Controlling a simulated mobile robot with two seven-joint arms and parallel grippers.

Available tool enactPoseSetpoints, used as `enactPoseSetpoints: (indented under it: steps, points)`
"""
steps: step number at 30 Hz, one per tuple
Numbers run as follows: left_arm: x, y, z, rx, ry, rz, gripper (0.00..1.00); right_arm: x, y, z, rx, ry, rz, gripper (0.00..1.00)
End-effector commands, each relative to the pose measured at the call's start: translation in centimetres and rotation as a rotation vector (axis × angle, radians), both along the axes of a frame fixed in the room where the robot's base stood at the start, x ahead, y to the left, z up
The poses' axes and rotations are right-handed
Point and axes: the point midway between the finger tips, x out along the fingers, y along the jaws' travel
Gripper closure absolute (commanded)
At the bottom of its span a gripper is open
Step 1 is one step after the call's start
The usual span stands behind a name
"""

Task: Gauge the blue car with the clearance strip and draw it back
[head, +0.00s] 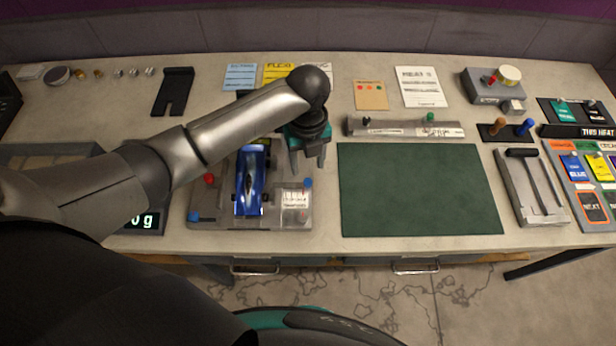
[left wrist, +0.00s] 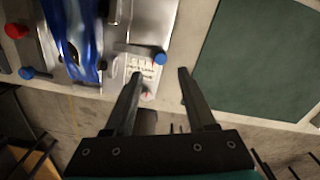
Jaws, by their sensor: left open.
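The blue car (head: 249,185) sits lengthwise on a grey fixture (head: 222,215) left of the green mat. The car also shows, partly cut off, at the upper left of the left wrist view (left wrist: 78,35). My left gripper (head: 308,166) is open and empty, just right of the car over the fixture's right side. In the left wrist view its fingers (left wrist: 160,73) are apart, with the right edge of the fixture and a blue knob (left wrist: 160,58) beyond them. I cannot clearly pick out the clearance strip. My right gripper is not in view.
The fixture has red and blue knobs (head: 308,182) and a small white printed card (head: 295,198). The green mat (head: 420,190) is bare. A grey bar (head: 405,128) lies behind it. A slotted grey block (head: 530,188) stands to its right. A scale display (head: 140,221) is at left.

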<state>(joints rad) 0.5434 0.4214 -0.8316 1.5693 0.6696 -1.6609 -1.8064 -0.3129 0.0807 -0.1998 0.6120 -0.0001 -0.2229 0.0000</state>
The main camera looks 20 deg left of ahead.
Motion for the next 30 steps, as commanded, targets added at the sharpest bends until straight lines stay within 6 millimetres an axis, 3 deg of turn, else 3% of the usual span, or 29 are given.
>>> enactPoseSetpoints:
  steps: [1,6,12,25,30]
  points:
    - [-0.1,0.0,-1.4,0.001,0.004,0.003,0.44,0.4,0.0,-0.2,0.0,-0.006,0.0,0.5]
    - [-0.1,0.0,-4.6,0.0,0.002,0.002,0.44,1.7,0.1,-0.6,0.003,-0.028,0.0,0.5]
    - [0.0,0.0,-6.9,0.0,0.0,0.001,0.44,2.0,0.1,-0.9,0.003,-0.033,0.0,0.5]
    - [0.0,0.0,-7.5,0.0,-0.001,0.001,0.45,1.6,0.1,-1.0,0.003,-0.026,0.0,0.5]
    - [0.0,0.0,-7.5,0.0,-0.001,0.001,0.64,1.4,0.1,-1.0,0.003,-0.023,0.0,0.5]
